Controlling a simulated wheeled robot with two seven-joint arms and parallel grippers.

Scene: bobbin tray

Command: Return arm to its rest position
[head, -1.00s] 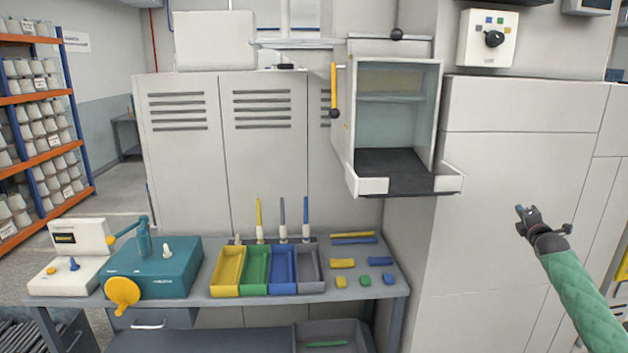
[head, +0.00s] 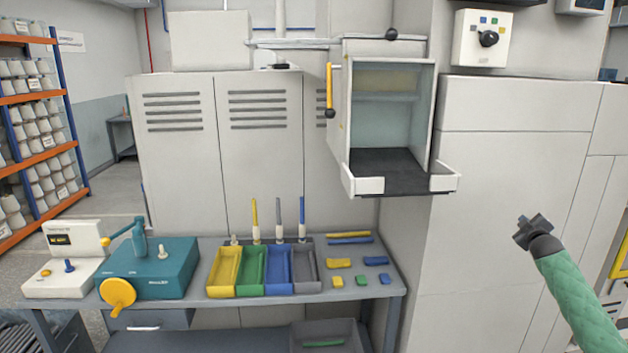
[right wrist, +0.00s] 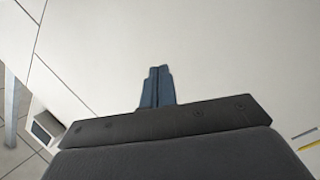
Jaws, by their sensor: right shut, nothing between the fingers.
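My right gripper (head: 531,227) is at the right of the head view, in front of the pale cabinet wall and clear of the bench. Its green-sleeved arm comes up from the lower right corner. In the right wrist view its two fingers (right wrist: 157,86) lie together with nothing between them, against a plain pale surface. My left gripper does not show in either view.
The bench (head: 220,297) holds a teal machine (head: 170,268), a white machine (head: 72,268), a yellow tray (head: 223,272) beside green, blue and grey ones, and several small blocks. An open wall box (head: 440,178) stands out above. Room around the right gripper looks free.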

